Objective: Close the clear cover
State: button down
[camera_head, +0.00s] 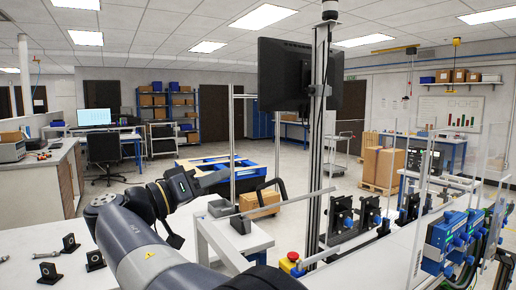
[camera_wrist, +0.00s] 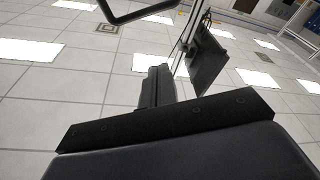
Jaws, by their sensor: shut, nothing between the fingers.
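My gripper (camera_head: 214,180) is left of centre in the head view, its fingers pointing right. In the wrist view its fingers (camera_wrist: 157,86) are together with nothing between them. A black bent handle (camera_head: 272,186) stands just right of the fingertips, apart from them. A black bar loop at the top of the wrist view (camera_wrist: 142,15) looks like the same handle. A pale bar (camera_head: 290,203) runs below the handle; I cannot tell whether both belong to the clear cover. Clear upright panels (camera_head: 496,148) stand over the conveyor equipment at the right.
A red and yellow button (camera_head: 292,260) sits at the post's foot. A cardboard box (camera_head: 260,203) stands behind.

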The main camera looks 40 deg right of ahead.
jog(key=shift+r+m+g+y+p, duration=0.3)
jog(key=shift+r+g+p, duration=0.25)
jog(key=shift+p, duration=0.8)
jog(key=s+d+p, duration=0.1)
jog(key=d, duration=0.2)
jog(key=s+d+f+p, duration=0.1)
jog(key=d+p, duration=0.1)
jog(key=s+d+p, duration=0.1)
jog(key=d, duration=0.2)
jog(key=shift+d+f, duration=0.25)
jog(key=shift+d, duration=0.1)
jog(key=shift+s+a+f, duration=0.1)
jog(key=shift+s+f, duration=0.1)
jog(key=shift+f, duration=0.25)
